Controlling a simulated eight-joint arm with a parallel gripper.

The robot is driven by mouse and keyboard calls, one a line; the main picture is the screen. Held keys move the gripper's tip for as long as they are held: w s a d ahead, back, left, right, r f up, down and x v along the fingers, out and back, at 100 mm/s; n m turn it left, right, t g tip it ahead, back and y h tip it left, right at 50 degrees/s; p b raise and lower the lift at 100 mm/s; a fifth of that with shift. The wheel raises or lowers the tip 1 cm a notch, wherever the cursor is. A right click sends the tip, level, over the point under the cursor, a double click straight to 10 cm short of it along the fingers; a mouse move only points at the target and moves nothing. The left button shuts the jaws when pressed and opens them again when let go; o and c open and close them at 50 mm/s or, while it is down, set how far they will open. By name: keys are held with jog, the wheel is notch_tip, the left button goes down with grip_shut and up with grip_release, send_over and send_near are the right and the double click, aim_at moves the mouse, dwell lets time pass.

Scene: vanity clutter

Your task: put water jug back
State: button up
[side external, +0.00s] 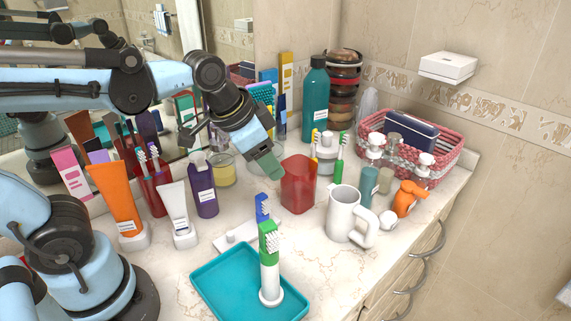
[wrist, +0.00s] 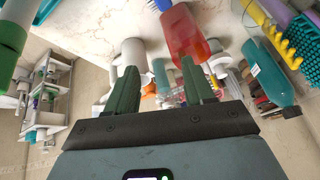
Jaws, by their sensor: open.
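The white water jug (side external: 344,213) stands upright on the marble counter right of the red cup (side external: 299,185), its handle toward the right. In the wrist view a white rounded body, apparently the jug (wrist: 133,50), shows just beyond one finger, with the red cup (wrist: 184,32) beside it. My gripper (side external: 266,166) is open and empty, just left of the red cup and above the counter, apart from the jug. In the wrist view both green fingers of my gripper (wrist: 162,82) are spread with nothing held between them.
A teal tray (side external: 215,293) with an electric toothbrush (side external: 269,270) is in front. Tubes and a purple bottle (side external: 202,190) stand left. A teal bottle (side external: 315,105), an orange sprayer (side external: 408,197) and a pink basket (side external: 456,150) crowd the back and right. Bare counter lies in front of the jug.

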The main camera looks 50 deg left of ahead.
jog(key=s+a+f+n, duration=0.1)
jog(key=s+n, duration=0.1)
jog(key=s+a+f+n+t, duration=0.1)
jog(key=a+f+n, duration=0.1)
jog(key=shift+s+t, duration=0.3)
jog(key=shift+s, duration=0.05)
dwell(1.1)
